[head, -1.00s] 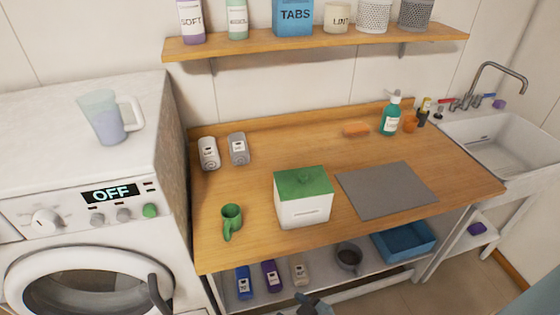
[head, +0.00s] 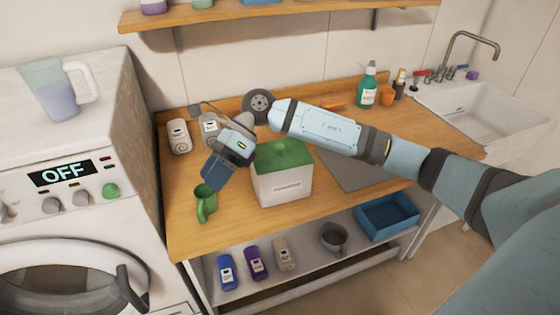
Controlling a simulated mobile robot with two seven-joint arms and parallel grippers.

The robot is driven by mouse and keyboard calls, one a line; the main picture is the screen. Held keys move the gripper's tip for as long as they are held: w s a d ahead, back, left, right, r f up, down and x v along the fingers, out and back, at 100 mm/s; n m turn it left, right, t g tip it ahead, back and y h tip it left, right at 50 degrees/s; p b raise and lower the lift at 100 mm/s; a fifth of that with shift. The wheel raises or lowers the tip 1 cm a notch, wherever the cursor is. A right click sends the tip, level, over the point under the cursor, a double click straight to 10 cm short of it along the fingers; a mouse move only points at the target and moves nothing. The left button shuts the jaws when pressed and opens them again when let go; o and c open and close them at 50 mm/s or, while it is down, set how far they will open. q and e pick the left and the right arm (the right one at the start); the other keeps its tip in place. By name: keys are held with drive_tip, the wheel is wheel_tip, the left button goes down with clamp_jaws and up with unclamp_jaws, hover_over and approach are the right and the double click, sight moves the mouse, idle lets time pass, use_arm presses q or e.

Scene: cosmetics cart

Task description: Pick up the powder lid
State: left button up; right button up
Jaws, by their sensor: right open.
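My right arm reaches in from the right, behind and above the box, and partly covers the lid's back edge. My right gripper (head: 209,180) is open, to the left of the box, pointing down and left. My left gripper is not in view.
Two pale bottles (head: 179,137) stand at the back left. A grey mat (head: 345,172) lies right of the box, partly behind my arm. A teal soap bottle (head: 368,86) stands near the sink (head: 484,103). A washing machine (head: 75,200) is at left, a wall shelf (head: 280,17) above.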

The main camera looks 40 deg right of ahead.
drive_tip(key=w+d+r+t+h+b, duration=0.1)
drive_tip(key=w+d+r+h, duration=0.1)
drive_tip(key=d+h, duration=0.35)
drive_tip(key=w+d+r+n+t+h, duration=0.1)
drive_tip(key=w+d+r+h, duration=0.15)
drive_tip(key=d, duration=0.55)
drive_tip(key=w+d+r+t+h+b, duration=0.1)
drive_tip(key=d+r+h, duration=0.2)
drive_tip(key=d, duration=0.4)
hover_over(280, 146)
drive_tip(key=f, duration=0.7)
drive_tip(key=shift+s+d+f, duration=0.15)
drive_tip(key=shift+s+d, duration=0.05)
drive_tip(key=shift+d, duration=0.05)
drive_tip(key=f, duration=0.2)
drive_tip(key=f+p, duration=0.1)
drive_tip(key=f, duration=0.2)
drive_tip(key=shift+w+a+f, duration=0.15)
drive_tip(key=shift+a+f, duration=0.05)
drive_tip(key=shift+f, duration=0.25)
drive_tip(key=c, duration=0.9)
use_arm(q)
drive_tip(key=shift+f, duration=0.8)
use_arm(e)
clamp_jaws()
